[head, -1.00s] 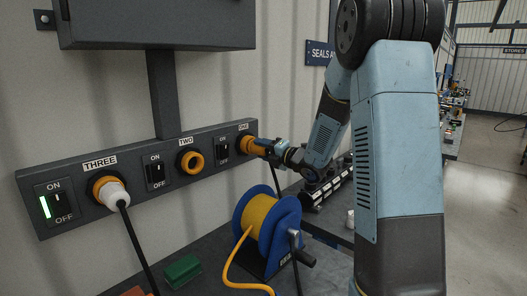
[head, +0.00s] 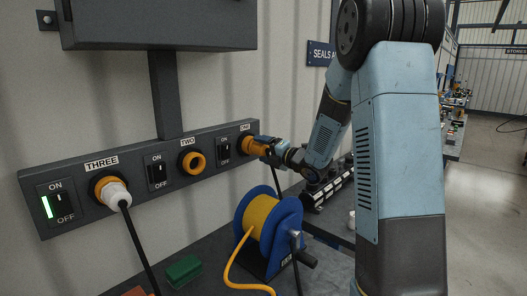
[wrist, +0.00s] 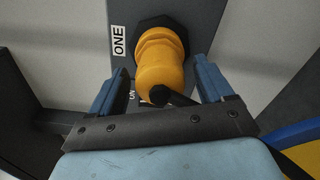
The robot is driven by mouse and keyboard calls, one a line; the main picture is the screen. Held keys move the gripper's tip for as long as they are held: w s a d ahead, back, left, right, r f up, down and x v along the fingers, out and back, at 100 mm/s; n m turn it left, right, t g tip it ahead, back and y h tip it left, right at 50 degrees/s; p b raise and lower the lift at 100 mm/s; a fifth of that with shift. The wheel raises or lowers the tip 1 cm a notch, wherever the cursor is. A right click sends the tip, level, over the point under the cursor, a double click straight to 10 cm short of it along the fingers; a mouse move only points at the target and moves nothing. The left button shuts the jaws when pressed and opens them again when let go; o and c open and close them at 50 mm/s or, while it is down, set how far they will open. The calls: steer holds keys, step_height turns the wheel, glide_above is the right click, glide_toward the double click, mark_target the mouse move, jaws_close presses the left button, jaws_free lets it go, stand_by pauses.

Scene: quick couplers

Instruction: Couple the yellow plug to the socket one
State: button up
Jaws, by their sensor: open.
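The yellow plug (wrist: 160,80) sits at socket one (wrist: 160,28), in line with its dark collar. Its black cable bends away at the near end. In the head view the plug (head: 250,146) shows at the right end of the panel, partly hidden by my gripper (head: 268,148). In the wrist view my gripper (wrist: 158,88) is open, one blue finger on each side of the plug. Gaps show between the fingers and the plug. The exact seam between plug and socket is hard to make out.
A white plug (head: 115,192) sits in socket three, beside a green-lit switch (head: 58,203). Socket two (head: 192,162) is an empty orange ring. A blue reel (head: 285,218) with yellow hose stands on the bench below, and a green block (head: 183,271) lies to its left.

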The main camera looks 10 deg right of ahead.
steer(key=v, duration=1.3)
steer(key=shift+s+d, duration=0.25)
steer(key=s+d+r+m+g+h, duration=0.25)
steer(key=s+r+m+h, duration=0.4)
steer(key=m+h, duration=0.8)
steer(key=s+a+f+m+g+y, duration=0.1)
steer(key=s+a+m+g+y, duration=0.1)
steer(key=s+m, duration=0.5)
steer(key=s+a+f+m+g+y, duration=0.2)
steer(key=s+a+m+g, duration=0.3)
steer(key=s, duration=1.1)
steer(key=shift+a+m, duration=0.35)
steer(key=shift+m, duration=0.7)
steer(key=shift+y, duration=0.25)
